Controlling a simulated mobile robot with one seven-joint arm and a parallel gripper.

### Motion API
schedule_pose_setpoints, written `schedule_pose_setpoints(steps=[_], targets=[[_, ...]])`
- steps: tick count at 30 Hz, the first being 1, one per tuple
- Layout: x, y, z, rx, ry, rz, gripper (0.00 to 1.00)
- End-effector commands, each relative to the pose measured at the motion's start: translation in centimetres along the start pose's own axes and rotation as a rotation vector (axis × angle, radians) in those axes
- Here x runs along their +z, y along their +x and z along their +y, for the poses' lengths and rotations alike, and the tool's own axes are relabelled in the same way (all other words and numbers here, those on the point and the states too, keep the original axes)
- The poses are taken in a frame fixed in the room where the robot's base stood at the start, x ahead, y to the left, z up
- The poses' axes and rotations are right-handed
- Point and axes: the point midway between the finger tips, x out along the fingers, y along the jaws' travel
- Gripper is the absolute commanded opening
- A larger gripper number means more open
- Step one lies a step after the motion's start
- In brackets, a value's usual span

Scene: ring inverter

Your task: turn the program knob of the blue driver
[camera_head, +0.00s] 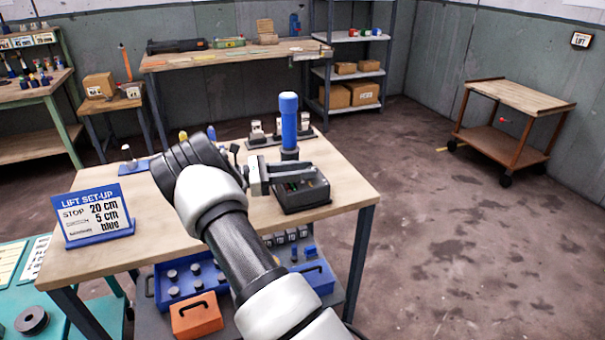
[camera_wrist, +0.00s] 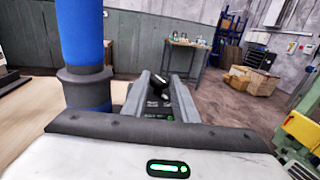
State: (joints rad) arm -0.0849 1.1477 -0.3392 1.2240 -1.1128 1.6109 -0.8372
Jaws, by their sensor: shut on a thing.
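The blue driver (camera_head: 289,108) stands upright near the right end of the near table, with a dark collar around its shaft. It also shows large at the left of the wrist view (camera_wrist: 80,40). A dark box (camera_head: 303,192) with small green and red marks lies at its foot. My gripper (camera_head: 301,173) reaches in from the left, low beside the driver and over the box. Its grey fingers (camera_wrist: 163,88) are shut on a small dark part that looks like the program knob. The fingers mostly hide that part, and its setting cannot be read.
A sign (camera_head: 92,215) reading "LIFT SET-UP, STOP, 20 cm, 5 cm, blue" stands at the table's left. Several small items (camera_head: 257,132) stand behind the driver. A blue tray (camera_head: 190,285) and an orange case (camera_head: 196,316) sit below the tabletop.

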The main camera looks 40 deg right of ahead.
Motion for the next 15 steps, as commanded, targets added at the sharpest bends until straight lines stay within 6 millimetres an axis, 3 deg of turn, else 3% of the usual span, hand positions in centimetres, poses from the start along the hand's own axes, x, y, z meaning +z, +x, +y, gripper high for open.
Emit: schedule_pose_setpoints(steps=[12, 13, 15], targets=[[0.05, -0.05, 0.03, -0.005, 0.000, -0.001, 0.04], [0.05, -0.05, 0.03, -0.005, 0.000, -0.001, 0.31], [0.05, -0.04, 0.03, -0.005, 0.000, -0.001, 0.41]])
